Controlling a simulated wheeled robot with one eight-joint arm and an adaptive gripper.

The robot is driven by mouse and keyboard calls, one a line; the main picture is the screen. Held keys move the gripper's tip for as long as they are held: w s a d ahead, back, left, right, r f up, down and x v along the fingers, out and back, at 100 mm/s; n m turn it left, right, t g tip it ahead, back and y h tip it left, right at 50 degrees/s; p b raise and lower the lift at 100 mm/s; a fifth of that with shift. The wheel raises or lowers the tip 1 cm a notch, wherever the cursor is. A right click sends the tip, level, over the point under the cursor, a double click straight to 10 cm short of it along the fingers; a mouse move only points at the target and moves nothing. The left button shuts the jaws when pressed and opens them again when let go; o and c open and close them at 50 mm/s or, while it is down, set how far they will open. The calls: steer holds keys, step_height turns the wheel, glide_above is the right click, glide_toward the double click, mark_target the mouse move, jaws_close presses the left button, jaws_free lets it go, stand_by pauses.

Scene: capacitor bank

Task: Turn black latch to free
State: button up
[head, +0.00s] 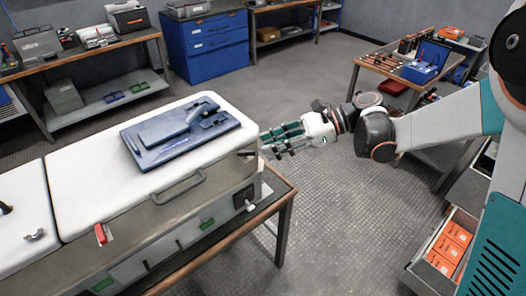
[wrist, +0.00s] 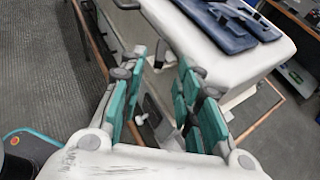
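A small black latch (head: 247,153) sits on the near right end of the white-lidded cabinet (head: 95,210), just below the lid edge. My gripper (head: 267,144) is just right of this end, level with the lid edge, its green fingers pointing at the cabinet. The fingers are apart with nothing between them. In the wrist view the gripper (wrist: 171,62) also shows a gap between its fingertips, with the cabinet end behind. The fingers partly cover the latch area there, and I cannot tell whether they touch it.
A blue tray (head: 155,153) lies on the lid. A grey handle (head: 178,190) and red latch (head: 101,234) are on the cabinet's front. A dark plate with a white knob (head: 250,208) is below the black latch. The floor (head: 340,215) right of the bench is clear.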

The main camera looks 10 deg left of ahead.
mark_target(251, 150)
steer(key=x, duration=0.3)
steer(key=shift+b, duration=0.35)
jaws_close()
steer(key=shift+a, duration=0.1)
steer(key=shift+w+a+n+g+h+p, duration=0.15)
steer(key=shift+w+n+g+h, duration=0.2)
steer(key=shift+n+g, duration=0.45)
steer(key=shift+w+a+n+g+h+p, duration=0.15)
steer(key=shift+n+g+h, duration=0.3)
steer(key=shift+n+g, duration=0.35)
steer(key=shift+w+a+n+g+h+p, duration=0.1)
steer(key=shift+w+n+g+h, duration=0.25)
steer(key=shift+n+g, duration=0.4)
